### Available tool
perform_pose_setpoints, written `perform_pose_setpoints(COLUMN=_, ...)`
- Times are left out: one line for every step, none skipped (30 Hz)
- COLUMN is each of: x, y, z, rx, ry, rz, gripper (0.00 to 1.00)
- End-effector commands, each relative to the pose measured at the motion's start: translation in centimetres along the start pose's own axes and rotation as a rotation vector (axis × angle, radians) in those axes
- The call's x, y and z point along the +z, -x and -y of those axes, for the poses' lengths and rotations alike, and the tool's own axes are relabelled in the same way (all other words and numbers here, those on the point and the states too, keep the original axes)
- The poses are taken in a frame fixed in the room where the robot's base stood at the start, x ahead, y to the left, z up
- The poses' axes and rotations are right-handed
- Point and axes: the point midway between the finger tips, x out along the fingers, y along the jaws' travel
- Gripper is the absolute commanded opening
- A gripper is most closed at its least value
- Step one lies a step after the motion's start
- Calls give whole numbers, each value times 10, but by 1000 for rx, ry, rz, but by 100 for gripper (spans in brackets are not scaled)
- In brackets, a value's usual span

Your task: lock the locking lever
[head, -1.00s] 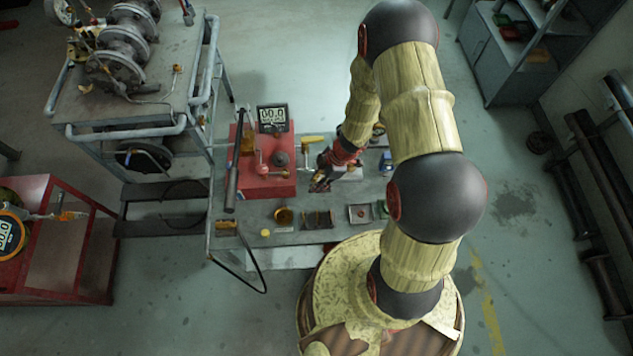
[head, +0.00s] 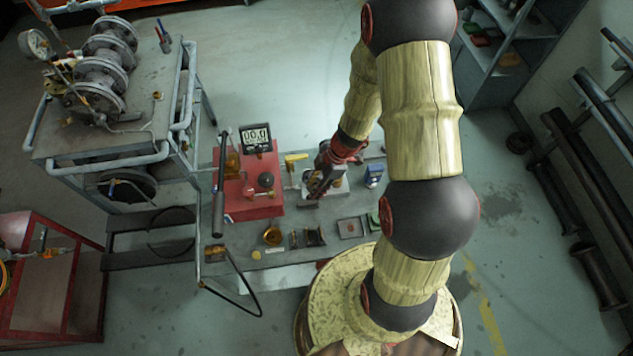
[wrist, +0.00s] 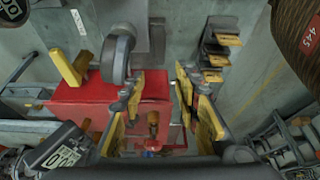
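A yellow-handled lever (head: 295,158), which looks to be the locking lever, stands at the right of the red box on the low bench. My gripper (head: 318,188) hangs over the pale block just right of the lever, apart from the handle. In the wrist view my gripper (wrist: 162,100) has its yellow-padded fingers spread, with nothing seen held between them. The lever's base is partly hidden in the head view.
The red box (head: 245,205) with a digital display (head: 256,138) and a long dark pump handle (head: 219,200) stands left of my gripper. A valve cart (head: 100,145) is further left.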

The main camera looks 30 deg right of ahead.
Motion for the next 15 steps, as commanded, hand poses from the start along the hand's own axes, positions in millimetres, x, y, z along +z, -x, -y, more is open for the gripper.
perform_pose_setpoints(x=0, y=8, z=-1, rx=2, ry=1, rz=0, gripper=32)
perform_pose_setpoints(x=0, y=12, z=-1, rx=3, ry=0, rz=0, gripper=32)
perform_pose_setpoints(x=0, y=15, z=-1, rx=1, ry=0, rz=0, gripper=32)
perform_pose_setpoints(x=0, y=18, z=0, rx=1, ry=0, rz=0, gripper=32)
perform_pose_setpoints(x=0, y=20, z=0, rx=1, ry=0, rz=0, gripper=32)
perform_pose_setpoints(x=0, y=22, z=0, rx=0, ry=1, rz=0, gripper=32)
perform_pose_setpoints(x=0, y=24, z=0, rx=0, ry=0, rz=0, gripper=32)
perform_pose_setpoints(x=0, y=25, z=0, rx=0, ry=0, rz=0, gripper=32)
perform_pose_setpoints(x=0, y=25, z=0, rx=-1, ry=-1, rz=0, gripper=32)
perform_pose_setpoints(x=0, y=26, z=0, rx=-1, ry=-1, rz=0, gripper=32)
perform_pose_setpoints(x=0, y=26, z=0, rx=-1, ry=-1, rz=0, gripper=32)
perform_pose_setpoints(x=0, y=26, z=0, rx=-1, ry=-1, rz=0, gripper=32)
perform_pose_setpoints(x=0, y=26, z=0, rx=-1, ry=-1, rz=0, gripper=32)
perform_pose_setpoints(x=0, y=26, z=0, rx=-1, ry=-1, rz=0, gripper=32)
perform_pose_setpoints(x=0, y=26, z=0, rx=-1, ry=0, rz=0, gripper=32)
